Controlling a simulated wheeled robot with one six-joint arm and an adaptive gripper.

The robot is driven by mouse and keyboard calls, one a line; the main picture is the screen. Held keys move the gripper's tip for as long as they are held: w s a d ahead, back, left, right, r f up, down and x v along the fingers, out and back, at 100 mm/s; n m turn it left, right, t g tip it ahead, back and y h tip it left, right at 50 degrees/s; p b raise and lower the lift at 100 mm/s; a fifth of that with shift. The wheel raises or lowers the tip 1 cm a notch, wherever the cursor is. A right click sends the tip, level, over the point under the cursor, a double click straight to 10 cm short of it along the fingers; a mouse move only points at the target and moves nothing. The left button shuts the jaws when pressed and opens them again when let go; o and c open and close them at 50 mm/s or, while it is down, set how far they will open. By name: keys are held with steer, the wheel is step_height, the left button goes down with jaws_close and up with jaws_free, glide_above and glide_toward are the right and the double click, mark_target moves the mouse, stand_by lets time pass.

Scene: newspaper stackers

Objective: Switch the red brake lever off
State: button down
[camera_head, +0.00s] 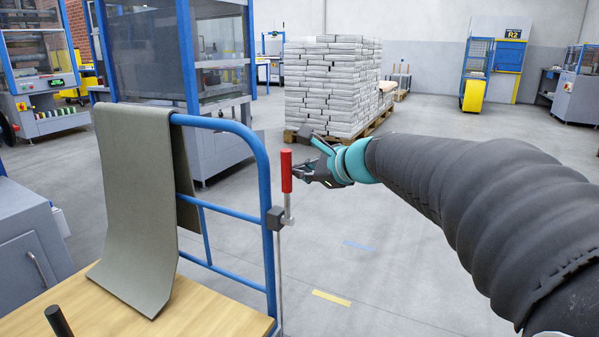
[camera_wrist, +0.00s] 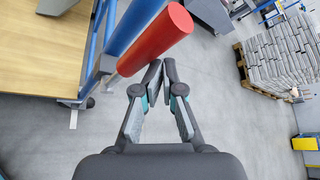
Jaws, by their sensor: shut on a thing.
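The red brake lever (camera_head: 286,171) stands upright on a thin metal rod at the corner of a blue cart frame. A dark bracket (camera_head: 276,218) sits below its red grip. My gripper (camera_head: 297,171) is at the right side of the red grip, with its fingers drawn together. In the wrist view the red lever (camera_wrist: 157,40) slants across the top, and my gripper's fingertips (camera_wrist: 160,68) are close together against its lower edge. The exact contact is partly hidden.
The blue cart rail (camera_head: 262,165) carries a draped grey sheet (camera_head: 135,190) above a wooden deck (camera_head: 190,312). Paper bundles (camera_head: 330,85) stand on a pallet behind. Open grey floor lies right of the cart, below my arm.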

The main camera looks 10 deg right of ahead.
steer(key=shift+s+a+r, duration=0.1)
steer(key=shift+s+a, duration=0.1)
steer(key=shift+a, duration=0.2)
steer(key=shift+d, duration=0.1)
steer(key=w+d, duration=0.3)
steer(key=d, duration=0.1)
steer(key=s+d, duration=0.3)
steer(key=s, duration=0.6)
steer(key=shift+d, duration=0.3)
